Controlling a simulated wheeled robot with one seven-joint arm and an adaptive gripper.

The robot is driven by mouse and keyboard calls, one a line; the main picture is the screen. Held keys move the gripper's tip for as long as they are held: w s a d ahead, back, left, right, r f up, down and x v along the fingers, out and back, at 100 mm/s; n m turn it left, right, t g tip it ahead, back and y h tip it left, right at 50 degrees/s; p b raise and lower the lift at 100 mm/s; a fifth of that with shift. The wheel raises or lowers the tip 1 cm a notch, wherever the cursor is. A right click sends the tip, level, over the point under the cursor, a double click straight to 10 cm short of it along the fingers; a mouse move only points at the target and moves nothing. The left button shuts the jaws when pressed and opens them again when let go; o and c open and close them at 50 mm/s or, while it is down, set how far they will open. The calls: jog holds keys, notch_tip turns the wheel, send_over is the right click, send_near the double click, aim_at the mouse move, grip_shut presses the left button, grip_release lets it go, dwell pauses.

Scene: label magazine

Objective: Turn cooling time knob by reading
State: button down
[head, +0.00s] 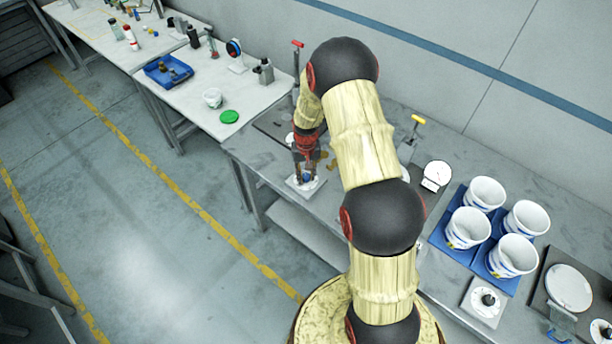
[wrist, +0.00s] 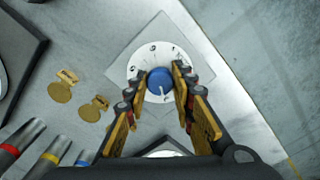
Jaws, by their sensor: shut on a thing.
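The blue knob (wrist: 159,80) sits in the middle of a round white dial (wrist: 150,53) with dark marks, on a square pale plate (wrist: 120,67). A white pointer line on the knob faces the near side in the wrist view. The marks are too small to read with certainty. My gripper (head: 306,172) is down over this plate (head: 305,190) at the near edge of the grey bench. Its two fingers stand on either side of the knob and are shut on it. The fingers and wrist hide part of the dial's near side.
Brass tags (wrist: 60,90) lie left of the plate, near several colour-tipped rods (wrist: 45,155). A white gauge (head: 437,174), several white buckets (head: 467,228) on blue mats and a black-knobbed dial (head: 487,301) stand farther right. The floor left of the bench is clear.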

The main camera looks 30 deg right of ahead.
aim_at(306, 176)
dwell(0.3)
jog(key=c, duration=1.5)
grip_release()
notch_tip(306, 176, up, 12)
